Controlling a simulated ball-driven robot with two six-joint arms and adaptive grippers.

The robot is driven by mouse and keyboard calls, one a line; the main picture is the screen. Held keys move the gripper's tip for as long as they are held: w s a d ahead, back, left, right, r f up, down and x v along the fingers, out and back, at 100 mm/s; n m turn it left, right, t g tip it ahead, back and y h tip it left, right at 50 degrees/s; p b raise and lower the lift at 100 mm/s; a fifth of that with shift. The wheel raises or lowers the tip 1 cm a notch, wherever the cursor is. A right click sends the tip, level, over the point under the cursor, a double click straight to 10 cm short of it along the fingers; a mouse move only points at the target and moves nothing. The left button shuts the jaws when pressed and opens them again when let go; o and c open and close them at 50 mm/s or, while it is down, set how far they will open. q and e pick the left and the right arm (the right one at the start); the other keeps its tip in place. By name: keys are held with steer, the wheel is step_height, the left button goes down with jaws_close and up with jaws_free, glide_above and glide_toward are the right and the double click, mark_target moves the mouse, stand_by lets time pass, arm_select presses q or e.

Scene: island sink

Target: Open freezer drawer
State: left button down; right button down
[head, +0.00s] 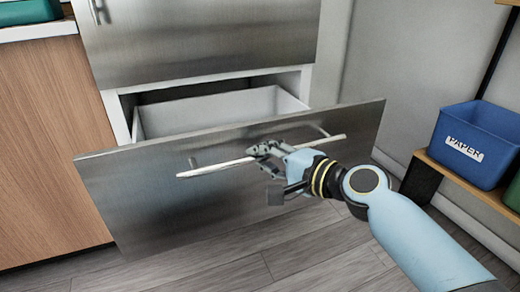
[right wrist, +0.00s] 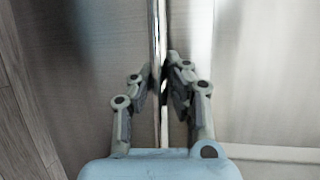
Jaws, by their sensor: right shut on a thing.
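The freezer drawer (head: 230,170) has a brushed steel front and a white inner bin (head: 215,112). It stands pulled out from the steel fridge body, and the bin looks empty where it shows. A long bar handle (head: 215,167) runs across the drawer front. My right gripper (head: 262,152) is shut on the handle near its middle. In the right wrist view, the handle (right wrist: 160,30) runs between the two fingers of my right gripper (right wrist: 164,85), which close on it from both sides. My left gripper is not in view.
The upper steel door (head: 200,40) above the drawer is shut. A wooden cabinet (head: 45,140) stands close on the left. A blue paper bin (head: 470,145) sits on a wooden shelf at the right. Wood floor (head: 240,275) shows in front of the drawer.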

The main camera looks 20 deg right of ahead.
steer(key=shift+s+f, duration=0.1)
steer(key=shift+f, duration=0.1)
steer(key=c, duration=1.3)
jaws_free()
steer(key=shift+r, duration=0.1)
steer(key=shift+s+d, duration=0.1)
steer(key=v, duration=1.1)
steer(key=shift+s+d+r, duration=0.1)
steer(key=shift+s+r, duration=0.05)
steer(key=shift+s, duration=0.15)
